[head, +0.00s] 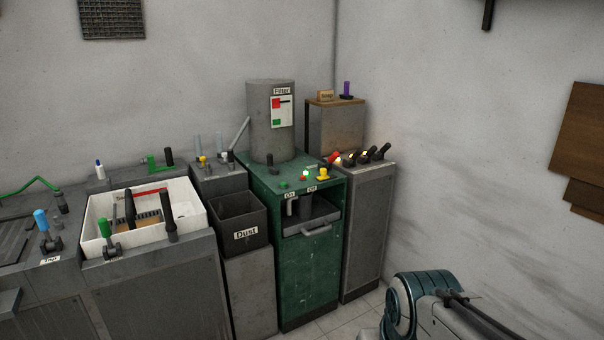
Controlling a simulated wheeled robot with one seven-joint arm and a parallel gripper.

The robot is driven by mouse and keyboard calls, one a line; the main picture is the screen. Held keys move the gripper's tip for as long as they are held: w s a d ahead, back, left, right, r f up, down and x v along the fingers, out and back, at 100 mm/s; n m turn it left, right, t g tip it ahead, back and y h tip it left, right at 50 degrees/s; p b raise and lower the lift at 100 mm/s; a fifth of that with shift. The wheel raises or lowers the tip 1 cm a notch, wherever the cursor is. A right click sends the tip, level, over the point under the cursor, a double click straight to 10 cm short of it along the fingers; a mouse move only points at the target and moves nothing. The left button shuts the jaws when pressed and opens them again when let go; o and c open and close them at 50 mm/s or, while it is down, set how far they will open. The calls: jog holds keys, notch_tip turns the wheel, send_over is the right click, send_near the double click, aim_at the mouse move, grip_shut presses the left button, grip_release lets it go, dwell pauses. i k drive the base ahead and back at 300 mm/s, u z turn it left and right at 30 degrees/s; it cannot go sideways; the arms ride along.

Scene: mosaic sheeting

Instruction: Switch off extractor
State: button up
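The extractor seems to be the green cabinet (310,260) with a grey cylinder (271,125) labelled "Filter" on top. Its front top edge carries small labels that read as "On" (290,195) and "Off" (311,188). A green button (284,184) sits above the "On" label. A small red control (301,180) sits near the "Off" label. A green light (306,173) glows behind them, beside a yellow knob (323,174). My gripper is not in view; only a teal and grey part of my arm shows at the lower right.
Left of the cabinet stand a dark "Dust" bin (238,236) and a white basin (190,220) with upright handles. Tiled floor (325,325) shows in front, and the right wall is close.

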aim_at(336, 154)
jog(key=z, duration=0.35)
jog(key=i, duration=0.85)
jog(key=z, duration=0.6)
jog(key=i, duration=0.8)
jog(key=u, duration=0.7)
jog(key=i, duration=0.7)
jog(key=u, duration=0.6)
